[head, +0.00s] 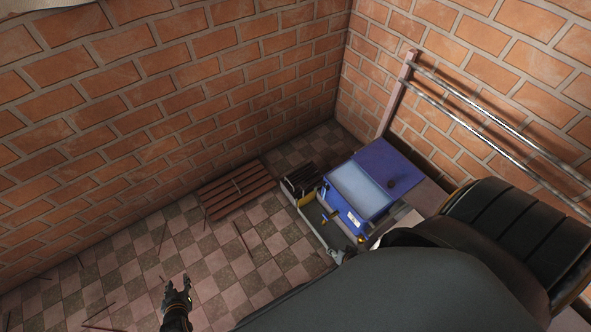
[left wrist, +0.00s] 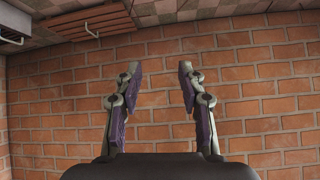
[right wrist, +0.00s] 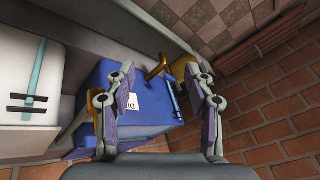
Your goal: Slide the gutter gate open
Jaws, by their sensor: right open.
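A blue box-shaped machine (head: 346,212) with a white label stands by the right wall, beside a grey gutter (head: 317,222) with a yellow end piece (head: 306,199). In the right wrist view the blue machine (right wrist: 150,110) lies beyond and between my right fingers. A brass handle-like piece (right wrist: 157,68) and a yellow part (right wrist: 184,70) show near the fingertips; I cannot tell which is the gate. My right gripper (right wrist: 168,82) is open and empty, its right finger overlapping the yellow part in view. My left gripper (head: 180,284) is open and empty over the floor.
Thin sticks are scattered on the checkered floor (head: 140,265). Metal rails (head: 480,120) run along the right brick wall. A white unit (right wrist: 30,75) is left of the machine in the right wrist view.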

